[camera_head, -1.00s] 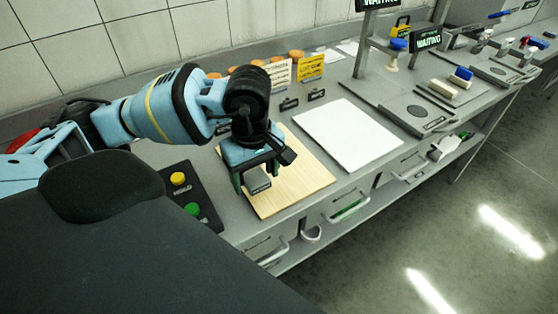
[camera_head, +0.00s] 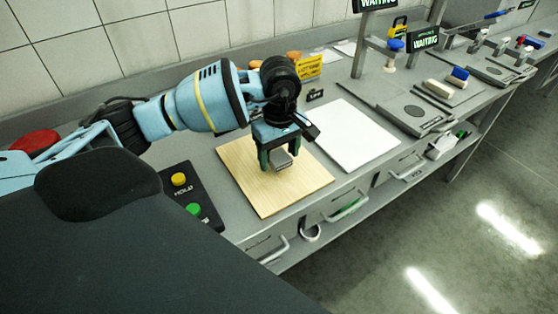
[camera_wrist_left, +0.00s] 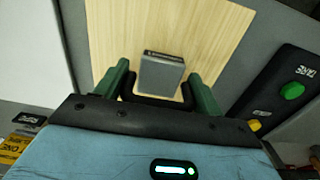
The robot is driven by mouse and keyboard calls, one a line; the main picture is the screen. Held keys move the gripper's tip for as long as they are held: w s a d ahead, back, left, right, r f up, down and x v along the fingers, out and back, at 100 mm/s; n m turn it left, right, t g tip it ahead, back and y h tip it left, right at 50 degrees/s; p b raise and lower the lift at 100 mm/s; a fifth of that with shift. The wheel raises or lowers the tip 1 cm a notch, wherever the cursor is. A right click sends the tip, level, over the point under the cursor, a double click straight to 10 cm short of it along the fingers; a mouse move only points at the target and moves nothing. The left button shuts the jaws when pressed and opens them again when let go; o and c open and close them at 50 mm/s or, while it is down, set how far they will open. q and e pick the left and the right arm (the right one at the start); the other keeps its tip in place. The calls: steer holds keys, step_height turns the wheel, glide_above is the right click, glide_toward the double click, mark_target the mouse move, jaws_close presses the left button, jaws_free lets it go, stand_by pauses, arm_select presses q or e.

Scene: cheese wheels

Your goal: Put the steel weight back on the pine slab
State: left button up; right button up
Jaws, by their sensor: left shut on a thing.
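My right gripper is not in view.
A white board (camera_head: 348,134) lies right of the slab. A black panel with a yellow button (camera_head: 179,179) and a green button (camera_head: 193,209) is to its left. Signs and orange-topped jars stand behind. The slab's front half is bare.

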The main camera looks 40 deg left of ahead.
arm_select(q)
steer(key=shift+f, duration=1.25)
steer(key=shift+f, duration=0.1)
steer(key=shift+f, duration=0.1)
steer(key=o, duration=1.5)
step_height(320, 180, up, 12)
steer(key=shift+r, duration=0.15)
